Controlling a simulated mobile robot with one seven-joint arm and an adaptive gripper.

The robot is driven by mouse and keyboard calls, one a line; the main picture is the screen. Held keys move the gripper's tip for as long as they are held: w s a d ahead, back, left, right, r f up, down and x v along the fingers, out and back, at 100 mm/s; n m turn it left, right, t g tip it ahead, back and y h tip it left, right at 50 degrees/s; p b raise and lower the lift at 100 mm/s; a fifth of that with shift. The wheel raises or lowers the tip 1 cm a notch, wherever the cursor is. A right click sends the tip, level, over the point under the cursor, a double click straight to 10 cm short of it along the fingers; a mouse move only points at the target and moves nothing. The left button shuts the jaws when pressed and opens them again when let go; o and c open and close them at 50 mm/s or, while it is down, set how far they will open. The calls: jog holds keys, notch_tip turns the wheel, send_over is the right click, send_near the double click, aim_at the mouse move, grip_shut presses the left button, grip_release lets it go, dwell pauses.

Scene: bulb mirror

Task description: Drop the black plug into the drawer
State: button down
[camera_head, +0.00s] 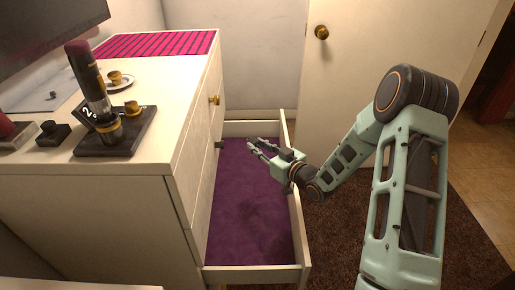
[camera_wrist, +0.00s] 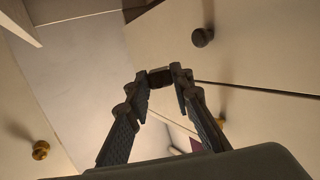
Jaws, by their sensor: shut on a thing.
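The drawer (camera_head: 297,225) is pulled out from the white cabinet, open at the top, with a purple lining. My gripper (camera_head: 249,143) is above the far part of the drawer, its fingers pointing left towards the cabinet front. In the wrist view my gripper (camera_wrist: 160,84) has its fingertips closed on a small dark block, which looks like the black plug (camera_wrist: 159,76). The plug is hard to make out in the head view. The visible drawer floor looks empty.
The cabinet top (camera_head: 160,85) carries a coffee machine (camera_head: 97,105), gold cups and a small black item (camera_head: 52,134). A black knob (camera_wrist: 202,37) and a gold knob (camera_wrist: 40,150) stick out near my gripper. A door (camera_head: 400,40) stands behind.

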jog(key=shift+w+f+n+y, duration=0.3)
jog(key=shift+w+f+y, duration=0.05)
jog(key=shift+f+y, duration=0.05)
jog(key=shift+w+n+g+y+b, duration=0.35)
jog(key=shift+n+g+y, duration=0.15)
jog(key=shift+g, duration=0.2)
notch_tip(320, 180, down, 6)
jog(key=b, duration=0.3)
jog(key=shift+r+b, duration=0.1)
jog(key=shift+b, duration=0.3)
jog(key=c, duration=1.6)
grip_release()
